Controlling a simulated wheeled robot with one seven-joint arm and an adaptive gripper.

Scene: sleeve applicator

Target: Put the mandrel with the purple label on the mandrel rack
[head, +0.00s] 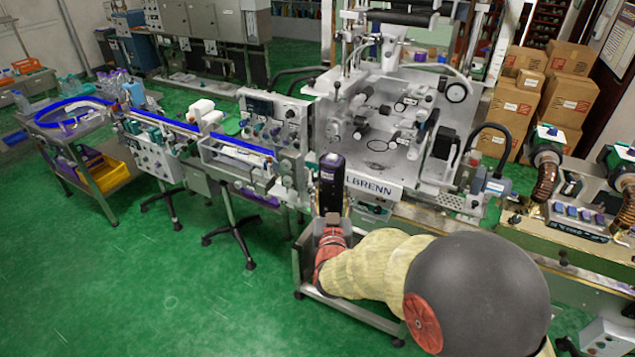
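My arm reaches in from the lower right, and my gripper (333,222) is at its far end in front of the machine. The wrist hides most of the gripper, and I cannot see its fingers clearly. A dark upright cylinder with a purple upper part (332,172) stands just beyond the gripper. I cannot tell whether it is the purple-labelled mandrel or whether the gripper touches it. Short dark cylinders with white labels (385,110) sit on the machine's pale front panel. I cannot make out a mandrel rack for certain.
The sleeve applicator (375,185) stands in the middle, with a conveyor (240,147) running left. A metal-framed bin or stand (299,268) is under my wrist. A bench (545,235) on the right holds a tray of blue-topped pieces (578,212). Green floor (150,290) is clear at lower left.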

